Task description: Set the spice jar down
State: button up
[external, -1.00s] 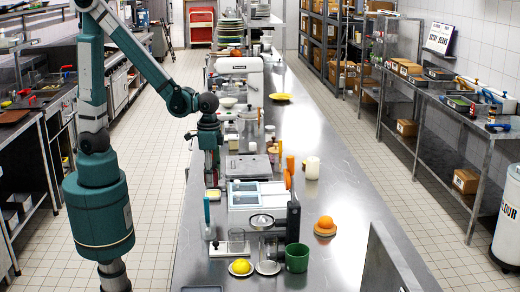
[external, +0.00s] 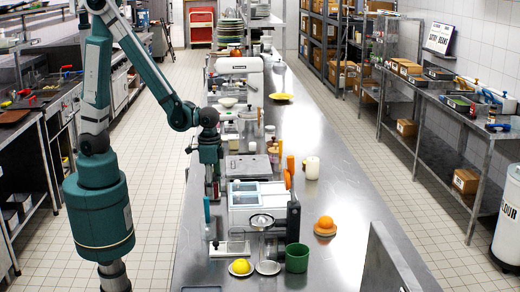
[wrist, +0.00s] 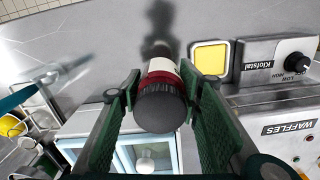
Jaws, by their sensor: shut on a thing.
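The spice jar (wrist: 160,98) has a black ridged lid, a red band and a pale body. In the wrist view it sits between the two fingers of my gripper (wrist: 160,104), which is shut on its sides. In the external view my gripper (external: 212,188) is low over the left side of the long steel counter (external: 335,215), left of the white appliance with blue panels. The jar is small and mostly hidden there. A dark shadow or reflection stretches from the jar's base in the wrist view. I cannot tell whether the base touches the counter.
A yellow square in a pale rim (wrist: 209,58) lies close beside the jar. A waffle maker (wrist: 290,125) and a knobbed appliance (wrist: 275,62) stand to its right. The blue-panelled appliance (wrist: 75,145) is below. Bare counter (wrist: 90,40) shows at upper left.

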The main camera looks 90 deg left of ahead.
jog(key=shift+f, duration=0.3)
jog(key=shift+f, duration=1.95)
jog(key=shift+f+b, duration=0.1)
jog(key=shift+b, duration=0.3)
jog(key=o, duration=0.6)
jog(key=shift+o, duration=0.6)
jog(key=shift+r, duration=0.2)
jog(key=shift+r+p, duration=0.8)
jog(key=shift+r, duration=5.15)
